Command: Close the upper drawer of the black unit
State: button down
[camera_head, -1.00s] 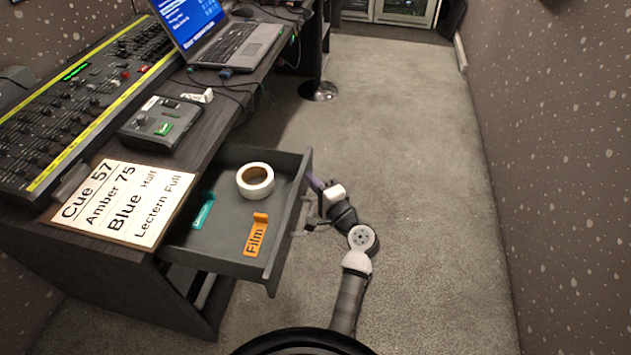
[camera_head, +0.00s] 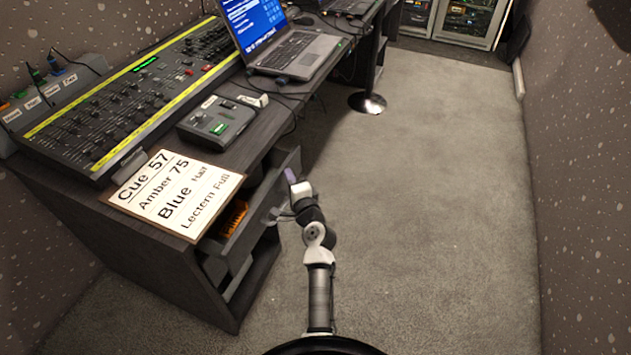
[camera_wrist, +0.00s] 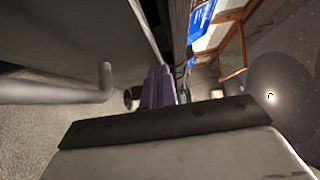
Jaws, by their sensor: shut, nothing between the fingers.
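The black unit (camera_head: 130,240) is the dark desk on the left. An orange piece (camera_head: 235,217) shows in the gap; the rest of the inside is hidden by the desktop and card. My gripper (camera_head: 290,175) is at the outer face of the drawer front, near its far end. Its purple fingers (camera_wrist: 158,88) are shut and empty in the wrist view. A grey drawer front (camera_wrist: 70,35) and bar handle (camera_wrist: 60,92) lie left of them; contact is unclear.
On the desktop are a lettered card (camera_head: 178,195), a small control box (camera_head: 217,122), a fader console (camera_head: 130,95) and a laptop (camera_head: 285,50). A round stand base (camera_head: 367,102) is on the floor beyond. Carpet (camera_head: 430,200) to the right is clear.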

aim_at(273, 178)
jog(key=a, duration=0.2)
jog(key=w+a+p, duration=0.1)
jog(key=a, duration=0.1)
jog(key=w+a, duration=0.1)
jog(key=a, duration=0.1)
jog(key=shift+a, duration=0.1)
dwell(0.4)
